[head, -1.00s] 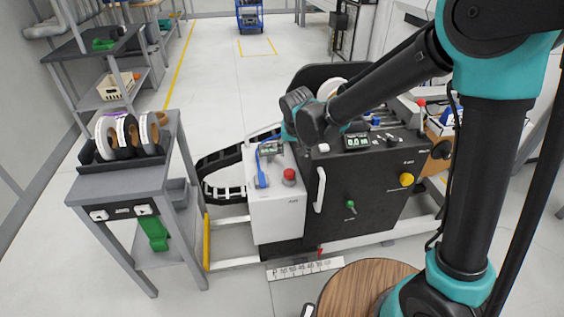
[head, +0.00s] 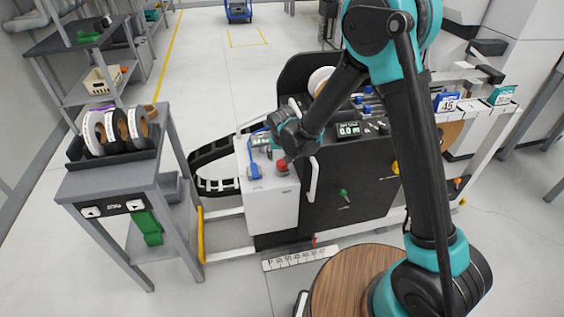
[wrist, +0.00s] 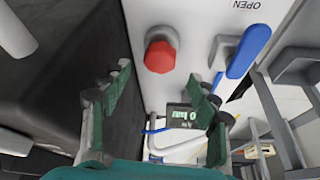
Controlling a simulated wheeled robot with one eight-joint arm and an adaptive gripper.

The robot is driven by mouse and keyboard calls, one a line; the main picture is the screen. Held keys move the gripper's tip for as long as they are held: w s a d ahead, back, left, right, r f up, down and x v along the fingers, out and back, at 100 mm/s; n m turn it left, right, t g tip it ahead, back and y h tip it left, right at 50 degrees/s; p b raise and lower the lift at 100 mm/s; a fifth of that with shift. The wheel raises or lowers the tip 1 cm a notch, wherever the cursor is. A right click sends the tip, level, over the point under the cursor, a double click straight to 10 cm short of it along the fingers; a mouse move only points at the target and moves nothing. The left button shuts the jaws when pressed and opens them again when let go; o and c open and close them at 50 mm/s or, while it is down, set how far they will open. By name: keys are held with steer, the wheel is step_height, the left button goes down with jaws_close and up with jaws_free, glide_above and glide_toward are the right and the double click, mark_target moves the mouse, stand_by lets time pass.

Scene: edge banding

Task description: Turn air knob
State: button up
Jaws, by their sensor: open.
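A red knob (head: 282,168) is on the white panel (head: 272,212) at the left of the black machine. It shows large in the wrist view (wrist: 160,56), upper centre. A blue-handled lever (head: 254,170) is left of it, with "OPEN" printed nearby in the wrist view. A green knob (head: 344,194) and a yellow knob (head: 396,167) are on the black front. I cannot read which is the air knob. My gripper (wrist: 168,78) is open and empty, its green fingers spread below the red knob in the wrist view; no contact shows.
A grey cart (head: 104,182) with rolls of edge band (head: 117,128) stands left. A white vertical handle (head: 312,180) is right of the panel. A display (head: 348,130) is on top of the machine.

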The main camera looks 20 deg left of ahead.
mark_target(282, 163)
steer(key=shift+x, duration=2.5)
steer(key=c, duration=1.2)
steer(key=shift+o, duration=0.2)
steer(key=shift+a+m+h, duration=0.1)
steer(key=shift+m+h, duration=0.3)
steer(key=shift+m, duration=0.7)
steer(key=o, duration=1.2)
steer(key=shift+c, duration=0.2)
steer(key=v, duration=1.2)
steer(key=shift+s, duration=0.15)
